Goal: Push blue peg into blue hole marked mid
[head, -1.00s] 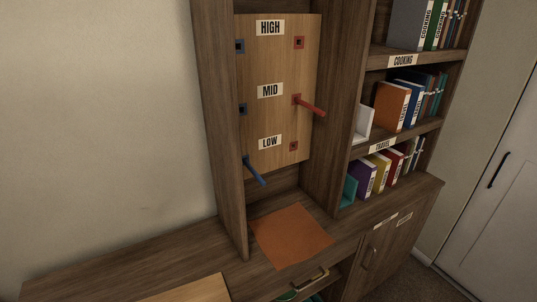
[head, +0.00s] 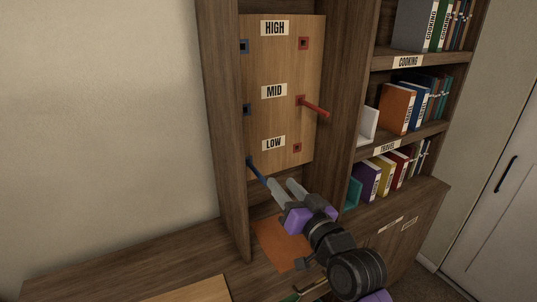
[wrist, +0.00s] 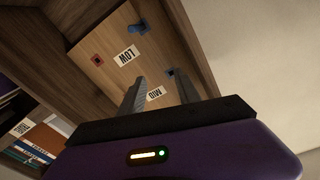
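The upright wooden board (head: 310,70) bears labels HIGH, MID (head: 274,91) and LOW (head: 273,143). The blue peg (head: 256,169) sticks out of the left hole in the LOW row; it also shows in the wrist view (wrist: 138,27). The blue hole beside MID (head: 247,109) is empty and also shows in the wrist view (wrist: 171,73). My gripper (head: 281,183) is open and empty, just right of the blue peg's outer end in the head view. Its two fingers also show apart in the wrist view (wrist: 162,88). Whether a finger touches the peg I cannot tell.
A red peg (head: 315,107) sticks out of the board's right side in the MID row. Tall cabinet sides flank the board. An orange mat (head: 270,241) lies on the desk below. Shelves of books (head: 397,104) stand at right.

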